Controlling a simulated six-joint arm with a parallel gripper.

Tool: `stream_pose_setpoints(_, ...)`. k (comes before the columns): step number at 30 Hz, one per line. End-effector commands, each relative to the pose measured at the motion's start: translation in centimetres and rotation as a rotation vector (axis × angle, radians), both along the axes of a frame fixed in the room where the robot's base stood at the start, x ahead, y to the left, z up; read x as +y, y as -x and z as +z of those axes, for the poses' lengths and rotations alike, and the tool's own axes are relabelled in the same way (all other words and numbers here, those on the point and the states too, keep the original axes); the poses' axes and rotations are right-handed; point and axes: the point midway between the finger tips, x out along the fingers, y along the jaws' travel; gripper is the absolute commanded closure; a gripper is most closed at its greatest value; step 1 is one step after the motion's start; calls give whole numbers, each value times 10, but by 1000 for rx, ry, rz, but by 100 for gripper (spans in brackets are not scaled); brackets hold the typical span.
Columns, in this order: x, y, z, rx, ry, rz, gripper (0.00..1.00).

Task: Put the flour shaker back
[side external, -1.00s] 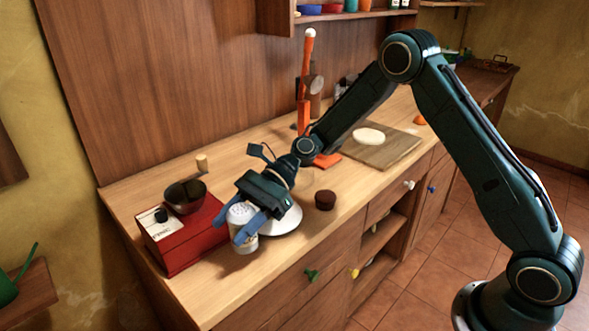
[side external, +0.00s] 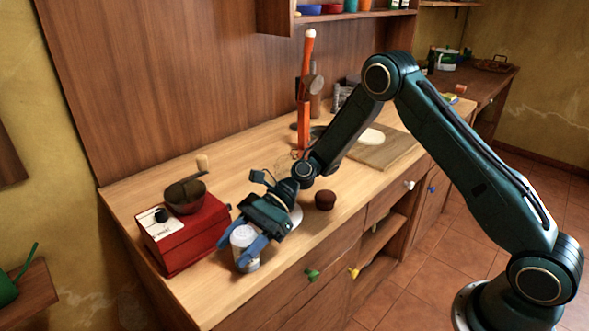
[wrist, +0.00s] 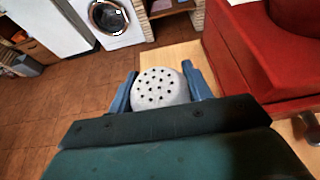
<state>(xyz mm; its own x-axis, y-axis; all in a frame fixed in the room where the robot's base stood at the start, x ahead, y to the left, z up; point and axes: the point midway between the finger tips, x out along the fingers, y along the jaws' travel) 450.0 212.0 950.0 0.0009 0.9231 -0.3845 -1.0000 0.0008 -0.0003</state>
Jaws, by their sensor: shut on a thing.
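The flour shaker (side external: 245,248) is a white cylinder near the counter's front edge, just right of the red box-shaped machine. In the wrist view its domed, pierced lid (wrist: 160,88) sits between two blue fingers. My gripper (side external: 248,243) is shut on the shaker, one finger on each side. The shaker looks about upright. I cannot tell whether its bottom touches the counter.
The red machine (side external: 185,238) with a dark bowl (side external: 186,196) stands close by on the left. A white plate (side external: 296,215) is partly hidden behind my gripper. A dark brown cup-shaped thing (side external: 325,200) stands to the right. A board (side external: 385,151) lies further back.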

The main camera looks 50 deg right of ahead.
Motion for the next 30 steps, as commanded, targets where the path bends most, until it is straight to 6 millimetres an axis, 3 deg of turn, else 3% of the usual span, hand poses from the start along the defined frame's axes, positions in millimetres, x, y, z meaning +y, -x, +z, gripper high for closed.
stream_pose_setpoints(9, 0, 0, -3, -1, 0, 0, 76)
stream_pose_setpoints(10, 0, 0, -3, -1, 0, 0, 47)
stream_pose_setpoints(13, 0, 0, -3, -1, 0, 0, 29)
stream_pose_setpoints(26, 0, 0, 1, -1, 0, 0, 29)
stream_pose_setpoints(30, -9, 0, 4, 0, 1, -1, 29)
